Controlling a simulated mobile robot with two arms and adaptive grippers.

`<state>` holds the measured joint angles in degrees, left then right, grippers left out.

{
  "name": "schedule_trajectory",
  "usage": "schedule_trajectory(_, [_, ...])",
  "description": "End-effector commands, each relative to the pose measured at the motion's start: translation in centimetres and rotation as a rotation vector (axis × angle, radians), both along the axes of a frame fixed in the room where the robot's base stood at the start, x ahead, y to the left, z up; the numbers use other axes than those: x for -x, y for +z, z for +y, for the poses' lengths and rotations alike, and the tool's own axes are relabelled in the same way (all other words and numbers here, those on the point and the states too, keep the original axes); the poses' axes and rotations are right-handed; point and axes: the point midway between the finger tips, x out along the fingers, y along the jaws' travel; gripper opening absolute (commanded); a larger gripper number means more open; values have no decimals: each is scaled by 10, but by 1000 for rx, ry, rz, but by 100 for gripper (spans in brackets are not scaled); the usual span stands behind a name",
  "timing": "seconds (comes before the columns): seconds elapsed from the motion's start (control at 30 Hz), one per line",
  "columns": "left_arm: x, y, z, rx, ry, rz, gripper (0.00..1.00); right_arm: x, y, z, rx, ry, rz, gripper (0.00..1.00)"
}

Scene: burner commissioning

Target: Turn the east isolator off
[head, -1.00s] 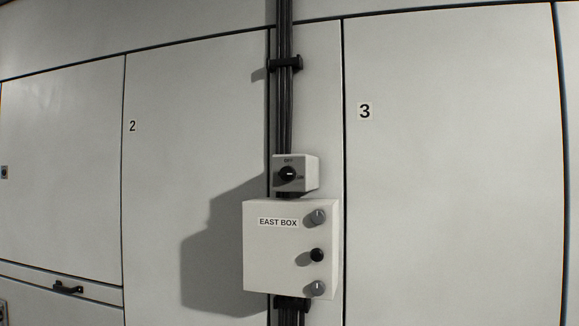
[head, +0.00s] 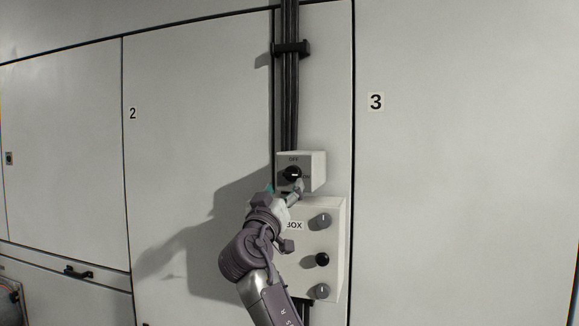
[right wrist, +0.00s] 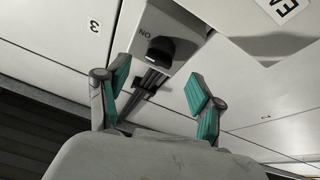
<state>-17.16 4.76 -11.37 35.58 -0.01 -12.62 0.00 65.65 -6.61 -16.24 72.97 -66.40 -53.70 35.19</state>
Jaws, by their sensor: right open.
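The east isolator (head: 315,172) is a small pale box above the EAST BOX on the wall. Its black rotary knob (head: 293,173) has a white mark lying roughly level, and OFF is printed above it. In the right wrist view the knob (right wrist: 160,50) sits beside the word ON. My right gripper (head: 284,190) is just below and in front of the knob, open and empty. Its teal-padded fingers (right wrist: 158,76) stand apart on either side of the knob's line in the wrist view, and do not visibly touch it. My left gripper is not in view.
The EAST BOX (head: 338,235) with several knobs is directly below, partly hidden by my right arm. Black cables (head: 289,100) run up the wall above the isolator. Cabinet doors 2 (head: 190,110) and 3 (head: 450,180) are flat on either side.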

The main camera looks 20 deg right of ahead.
Motion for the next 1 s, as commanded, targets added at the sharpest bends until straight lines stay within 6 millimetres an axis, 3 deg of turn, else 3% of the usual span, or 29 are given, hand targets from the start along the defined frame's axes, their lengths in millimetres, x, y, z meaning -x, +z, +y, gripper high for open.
schedule_trajectory(0.03, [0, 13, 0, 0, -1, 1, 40, -9, 11, -6, 3, -3, 3, 66])
schedule_trajectory(0.3, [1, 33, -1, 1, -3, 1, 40, -38, 21, -25, 2, 0, 2, 66])
schedule_trajectory(0.7, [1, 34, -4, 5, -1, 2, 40, -44, 20, -29, 0, 1, 0, 66])
schedule_trajectory(1.0, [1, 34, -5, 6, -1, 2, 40, -44, 20, -29, 0, 2, 1, 18])
